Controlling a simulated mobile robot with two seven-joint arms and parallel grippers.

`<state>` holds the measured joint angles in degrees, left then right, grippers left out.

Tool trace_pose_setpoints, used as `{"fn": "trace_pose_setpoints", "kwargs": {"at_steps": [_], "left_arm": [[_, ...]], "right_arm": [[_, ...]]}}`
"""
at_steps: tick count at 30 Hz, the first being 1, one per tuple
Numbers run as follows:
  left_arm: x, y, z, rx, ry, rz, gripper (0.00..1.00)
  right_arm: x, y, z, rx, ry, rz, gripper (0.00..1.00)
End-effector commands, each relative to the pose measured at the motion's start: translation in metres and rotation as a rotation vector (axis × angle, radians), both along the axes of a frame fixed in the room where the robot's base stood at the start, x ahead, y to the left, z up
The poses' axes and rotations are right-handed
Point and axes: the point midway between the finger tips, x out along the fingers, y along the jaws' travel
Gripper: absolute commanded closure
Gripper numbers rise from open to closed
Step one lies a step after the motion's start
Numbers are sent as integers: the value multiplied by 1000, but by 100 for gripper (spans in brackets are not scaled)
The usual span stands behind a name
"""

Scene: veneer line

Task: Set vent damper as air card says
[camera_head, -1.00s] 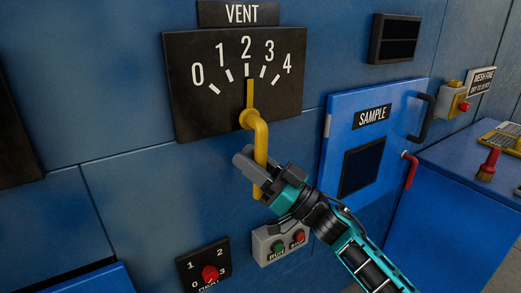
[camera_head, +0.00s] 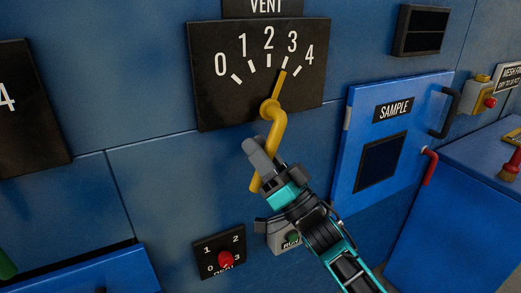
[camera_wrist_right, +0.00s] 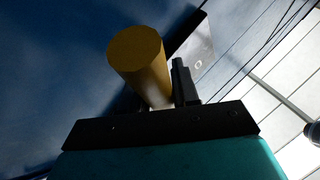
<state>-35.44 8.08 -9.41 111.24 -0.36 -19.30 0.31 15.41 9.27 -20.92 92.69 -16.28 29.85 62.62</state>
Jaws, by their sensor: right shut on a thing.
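The vent damper is a yellow lever (camera_head: 276,134) on a black plate (camera_head: 226,105) marked VENT, with a scale from 0 to 4. Its yellow pointer (camera_head: 280,83) leans right and points at the tick under 3. The lever's handle hangs down and to the left. My right gripper (camera_head: 262,170) is shut on the lower handle. In the right wrist view the rounded handle end (camera_wrist_right: 137,52) stands between the dark fingers. No air card can be made out. My left gripper is not in view.
A blue SAMPLE door (camera_head: 408,135) with a dark handle is at the right. A dark plate (camera_head: 30,120) marked 4 is at the left edge.

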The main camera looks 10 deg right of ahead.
Motion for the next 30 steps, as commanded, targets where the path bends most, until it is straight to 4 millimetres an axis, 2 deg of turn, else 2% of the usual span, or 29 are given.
{"fn": "trace_pose_setpoints", "kwargs": {"at_steps": [3,4,10,20,23,30], "left_arm": [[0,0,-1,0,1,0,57],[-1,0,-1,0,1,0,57],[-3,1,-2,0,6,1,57],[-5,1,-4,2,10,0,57],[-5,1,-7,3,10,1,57],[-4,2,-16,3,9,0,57]], "right_arm": [[0,0,0,-1,1,0,100],[0,0,0,-1,1,0,69],[0,0,0,-1,1,0,50],[-3,-3,-4,-2,1,-1,49],[-10,-9,-14,-2,3,0,49],[-42,-36,-47,-3,5,0,49]]}}
